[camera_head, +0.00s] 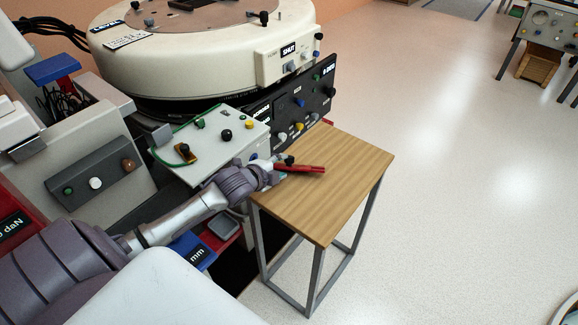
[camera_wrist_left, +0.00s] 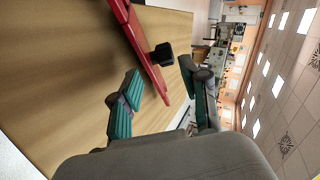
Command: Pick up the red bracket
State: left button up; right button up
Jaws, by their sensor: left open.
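The red bracket (camera_head: 308,169) lies near the back left edge of a small wooden table (camera_head: 335,200). In the left wrist view the bracket (camera_wrist_left: 133,35) is a long red bar slanting down from the top, with a small black block beside it. My left gripper (camera_head: 282,163) is at the bracket's left end, low over the tabletop. In the left wrist view its teal-padded fingers (camera_wrist_left: 161,76) are apart, with the bracket's near end reaching between them. Whether either finger touches it cannot be told. My right gripper is not in view.
A grey control box (camera_head: 215,140) with knobs and a green cable stands left of the table. A black switch panel (camera_head: 295,108) and a large cream round machine (camera_head: 200,55) rise behind. The tabletop's right part and the floor on the right are clear.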

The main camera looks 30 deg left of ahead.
aim_at(289, 163)
pick_arm(q)
jog(key=x, duration=0.3)
jog(key=shift+w+d+f, duration=0.1)
jog(key=shift+w, duration=0.1)
jog(key=shift+c, duration=0.3)
grip_shut()
